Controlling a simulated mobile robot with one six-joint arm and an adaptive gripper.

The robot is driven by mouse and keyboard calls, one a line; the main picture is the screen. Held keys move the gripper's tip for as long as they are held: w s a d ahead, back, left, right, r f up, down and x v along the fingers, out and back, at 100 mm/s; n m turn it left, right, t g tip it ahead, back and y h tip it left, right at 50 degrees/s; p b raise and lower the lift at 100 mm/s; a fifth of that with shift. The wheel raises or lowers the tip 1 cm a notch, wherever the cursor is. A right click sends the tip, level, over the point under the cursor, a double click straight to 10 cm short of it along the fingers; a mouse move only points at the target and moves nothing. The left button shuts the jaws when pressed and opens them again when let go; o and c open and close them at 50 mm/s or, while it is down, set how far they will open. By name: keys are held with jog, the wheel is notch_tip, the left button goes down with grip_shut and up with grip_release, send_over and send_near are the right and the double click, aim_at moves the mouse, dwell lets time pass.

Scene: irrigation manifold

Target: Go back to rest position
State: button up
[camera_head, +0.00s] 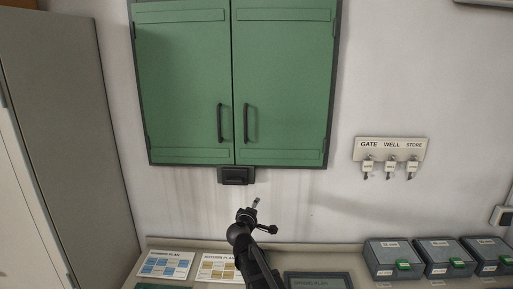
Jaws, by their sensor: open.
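My gripper (258,215) is at the end of my dark arm, which reaches up from the bottom middle of the view. The gripper is open, and I see nothing held in it. It is in front of the white wall, below the green cabinet (185,85) and a small black box (235,176) under that cabinet. It looks apart from both. The fingers are small in the view, so their detail is hard to make out.
A counter (375,284) runs along the bottom, with two plan sheets (165,265) (218,268), a dark panel (318,281) and grey boxes with green latches (392,260). Keys hang on a labelled rack (390,148) at right. A tall grey locker (65,130) stands at left.

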jog(key=s+d+f+m+g+h, duration=0.1)
jog(key=s+d+f+m+g, duration=0.4)
jog(key=d, duration=0.3)
jog(key=s+d+f+m+g+h, duration=0.1)
jog(key=s+d+f+m+g, duration=0.35)
jog(key=s+d, duration=0.35)
jog(key=s+d+f+m+g+y, duration=0.1)
jog(key=s+f+g+y, duration=0.2)
jog(key=s, duration=0.4)
jog(key=s+d+f+m+g+y, duration=0.1)
jog(key=s+f+m+g+y, duration=0.1)
jog(key=s, duration=0.6)
notch_tip(320, 180, down, 2)
jog(key=shift+s+d+f+g+y+b, duration=0.1)
jog(key=shift+s+d+g+y+b, duration=0.25)
jog(key=shift+g+y, duration=0.3)
jog(key=shift+w+a, duration=0.1)
jog(key=shift+w, duration=0.05)
jog(key=shift+c, duration=0.4)
